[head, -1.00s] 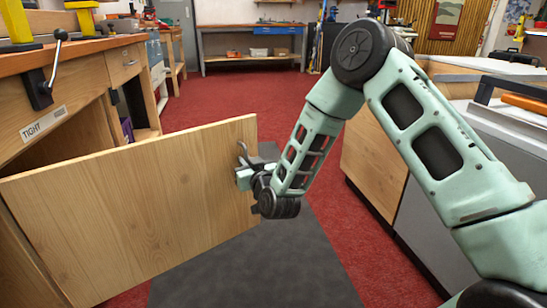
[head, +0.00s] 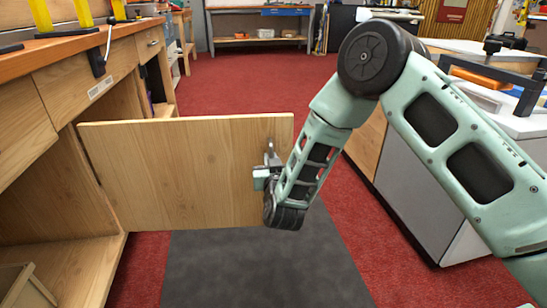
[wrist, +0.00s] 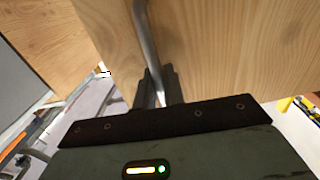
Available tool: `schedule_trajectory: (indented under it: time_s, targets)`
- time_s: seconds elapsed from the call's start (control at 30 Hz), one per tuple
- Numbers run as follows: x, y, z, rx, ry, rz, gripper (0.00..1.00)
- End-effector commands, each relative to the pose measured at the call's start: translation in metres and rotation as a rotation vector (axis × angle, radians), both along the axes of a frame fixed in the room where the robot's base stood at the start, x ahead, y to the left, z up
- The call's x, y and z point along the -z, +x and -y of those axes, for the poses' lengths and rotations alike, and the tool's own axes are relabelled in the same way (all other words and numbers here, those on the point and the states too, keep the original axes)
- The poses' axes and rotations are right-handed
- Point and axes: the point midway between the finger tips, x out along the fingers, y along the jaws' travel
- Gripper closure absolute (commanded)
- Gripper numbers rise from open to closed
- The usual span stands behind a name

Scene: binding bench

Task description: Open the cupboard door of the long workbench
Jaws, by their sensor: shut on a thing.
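The cupboard door (head: 180,175) of the long workbench (head: 65,85) is a plain wooden panel. It stands swung out from the bench, with the open cupboard (head: 60,195) showing to its left. My gripper (head: 268,170) is at the door's free right edge, on the metal handle. In the wrist view the curved bar handle (wrist: 147,45) runs down between the fingers of my gripper (wrist: 157,88), which are shut on it. The wooden door face (wrist: 220,50) fills much of that view behind the handle.
A grey mat (head: 260,265) lies on the red floor (head: 255,85) under the door. A cabinet with grey and wooden sides (head: 415,180) stands on the right. A box (head: 22,285) sits inside the cupboard at lower left. The far aisle is clear.

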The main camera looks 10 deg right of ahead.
Motion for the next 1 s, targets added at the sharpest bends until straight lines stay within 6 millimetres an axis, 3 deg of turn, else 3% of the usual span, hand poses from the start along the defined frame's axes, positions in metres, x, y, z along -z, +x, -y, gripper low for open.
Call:
schedule_trajectory:
  time_s: [0.47,0.5,0.53,0.83,1.0]
  targets:
    - [0.000,0.000,0.001,0.005,-0.001,0.002,1.00]
    - [0.000,0.000,0.001,0.005,-0.001,0.002,0.87]
    - [0.000,0.000,0.001,0.005,-0.001,0.002,0.84]
    - [0.000,-0.002,-0.001,0.002,-0.001,0.001,0.84]
    - [-0.002,-0.020,-0.002,0.000,-0.003,-0.002,0.84]
